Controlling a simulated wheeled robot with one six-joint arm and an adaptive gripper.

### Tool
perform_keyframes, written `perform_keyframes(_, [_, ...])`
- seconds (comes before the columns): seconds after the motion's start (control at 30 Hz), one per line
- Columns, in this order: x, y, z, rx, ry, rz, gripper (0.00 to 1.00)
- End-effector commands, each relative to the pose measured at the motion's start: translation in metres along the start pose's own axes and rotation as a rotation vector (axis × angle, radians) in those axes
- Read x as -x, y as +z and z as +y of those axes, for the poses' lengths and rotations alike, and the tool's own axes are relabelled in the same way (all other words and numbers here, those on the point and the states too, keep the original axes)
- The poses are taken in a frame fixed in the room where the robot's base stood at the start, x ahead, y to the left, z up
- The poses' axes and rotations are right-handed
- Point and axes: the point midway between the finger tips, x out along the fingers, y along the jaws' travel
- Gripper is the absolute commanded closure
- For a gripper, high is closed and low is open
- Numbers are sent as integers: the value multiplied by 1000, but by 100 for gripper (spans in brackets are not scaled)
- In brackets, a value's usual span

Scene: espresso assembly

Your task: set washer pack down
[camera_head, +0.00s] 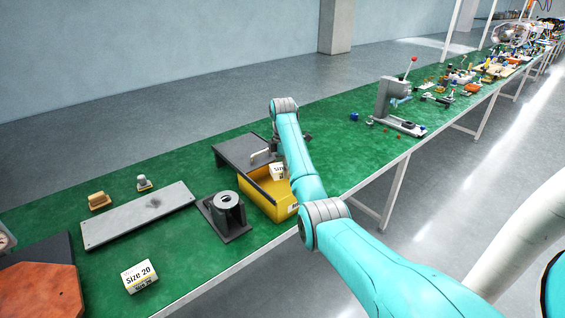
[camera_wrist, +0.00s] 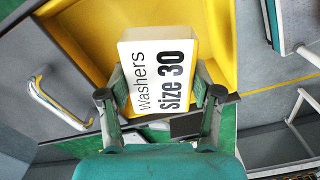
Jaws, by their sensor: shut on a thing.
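The washer pack is a white box marked "washers size 30" (camera_wrist: 160,62). In the wrist view my gripper (camera_wrist: 162,92) has one finger on each side of the pack and is shut on it. The pack is over or inside a yellow bin (camera_wrist: 82,38), whose walls show around it. In the head view the pack (camera_head: 278,171) shows at the opening of the yellow bin (camera_head: 262,196). My arm hides most of the gripper there, and I cannot tell whether the pack touches the bin floor.
A dark grey fixture with a handle (camera_head: 238,150) stands behind the bin. A dark holder with a ring (camera_head: 226,215) is to its left. Another white box marked "Size 20" (camera_head: 140,276) lies near the front edge.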

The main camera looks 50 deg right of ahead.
Motion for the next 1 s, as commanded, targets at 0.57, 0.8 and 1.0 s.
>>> perform_keyframes(0.57, [-59,0,0,0,0,0,78])
perform_keyframes(0.8, [-84,0,0,0,-1,0,78])
perform_keyframes(1.0, [-99,0,0,0,0,0,78])
